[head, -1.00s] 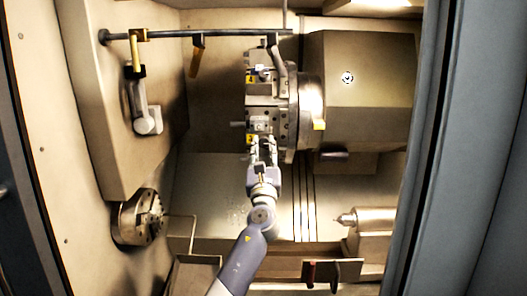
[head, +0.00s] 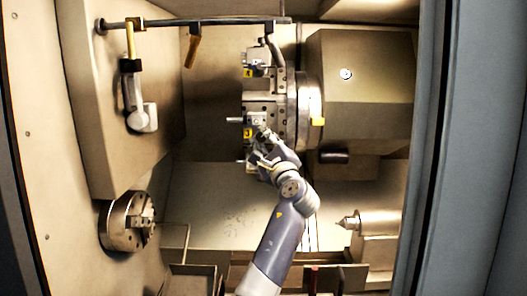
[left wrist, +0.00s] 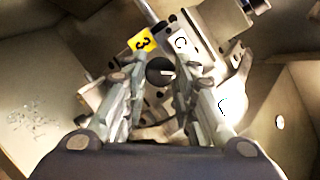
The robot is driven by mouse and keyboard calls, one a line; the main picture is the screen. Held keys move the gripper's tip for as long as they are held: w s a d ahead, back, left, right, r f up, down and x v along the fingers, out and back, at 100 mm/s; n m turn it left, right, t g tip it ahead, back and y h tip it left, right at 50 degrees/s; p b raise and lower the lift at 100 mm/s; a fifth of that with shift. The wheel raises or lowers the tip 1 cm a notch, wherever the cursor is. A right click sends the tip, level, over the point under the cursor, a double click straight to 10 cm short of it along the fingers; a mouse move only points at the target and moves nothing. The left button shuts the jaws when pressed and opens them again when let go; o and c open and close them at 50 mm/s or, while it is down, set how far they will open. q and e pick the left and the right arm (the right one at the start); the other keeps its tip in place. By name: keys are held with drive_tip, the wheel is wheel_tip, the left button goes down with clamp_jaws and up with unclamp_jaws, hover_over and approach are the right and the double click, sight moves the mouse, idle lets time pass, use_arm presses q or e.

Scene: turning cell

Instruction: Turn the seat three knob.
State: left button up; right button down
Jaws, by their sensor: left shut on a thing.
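The seat three knob (left wrist: 160,69) is a black round knob with a pale mark on its face, in the left wrist view. It sits beside a yellow label with a 3 (left wrist: 143,42) on the turret block. My left gripper (left wrist: 159,84) has its two fingers on either side of the knob and is shut on it. In the head view, my left gripper (head: 262,148) is at the lower part of the turret (head: 266,107), just below the yellow 3 label (head: 247,133), and hides the knob there. My right gripper is not in view.
A chuck (head: 127,222) is on the left wall. A jointed arm (head: 135,85) hangs from a rail above it. A large housing (head: 365,85) is right of the turret. A pointed tailstock (head: 372,228) stands lower right. Door edges flank the opening.

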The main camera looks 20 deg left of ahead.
use_arm(q)
drive_tip(key=n+g, duration=0.1)
drive_tip(key=n, duration=0.3)
drive_tip(key=shift+d+r+g+b, duration=0.1)
drive_tip(key=shift+r+g+b, duration=0.05)
drive_tip(key=shift+g+b, duration=0.25)
drive_tip(key=shift+r+n+g+h, duration=0.15)
drive_tip(key=shift+n+g, duration=0.15)
drive_tip(key=shift+n, duration=0.7)
drive_tip(key=shift+n+g+h, duration=0.15)
drive_tip(key=shift+n+g, duration=0.15)
drive_tip(key=shift+n, duration=0.7)
drive_tip(key=o, duration=1.1)
drive_tip(key=shift+c, duration=0.2)
